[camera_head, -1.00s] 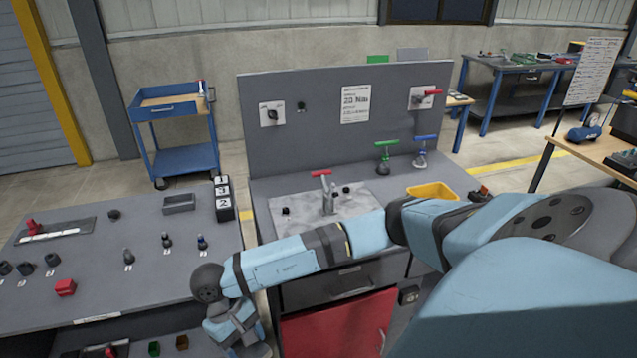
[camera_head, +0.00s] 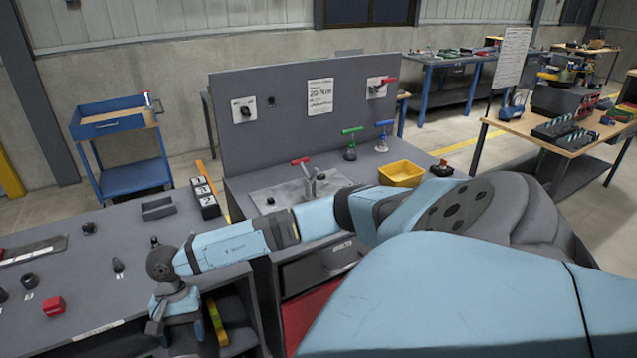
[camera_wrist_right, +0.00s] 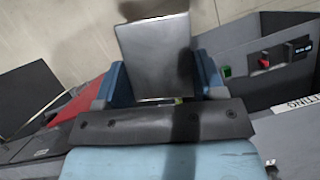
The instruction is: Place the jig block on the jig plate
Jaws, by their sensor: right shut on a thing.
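My right gripper (camera_wrist_right: 162,82) is shut on a flat-faced grey metal block, the jig block (camera_wrist_right: 155,52), in the wrist view. The block stands up between the two blue fingers. In the head view my right arm reaches across to the left, and its wrist hangs low at the front edge of the left table; the block cannot be made out clearly there. The jig plate (camera_head: 262,200) appears to be the light grey plate on the middle bench, with a red-handled clamp (camera_head: 301,161). My left gripper is not in view.
The left table (camera_head: 105,255) holds a red block (camera_head: 53,306), dark knobs, a grey tray (camera_head: 158,208) and a numbered block (camera_head: 204,196). A yellow bin (camera_head: 400,174) and green- and blue-handled clamps stand on the middle bench. A tall grey panel (camera_head: 300,125) closes its back.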

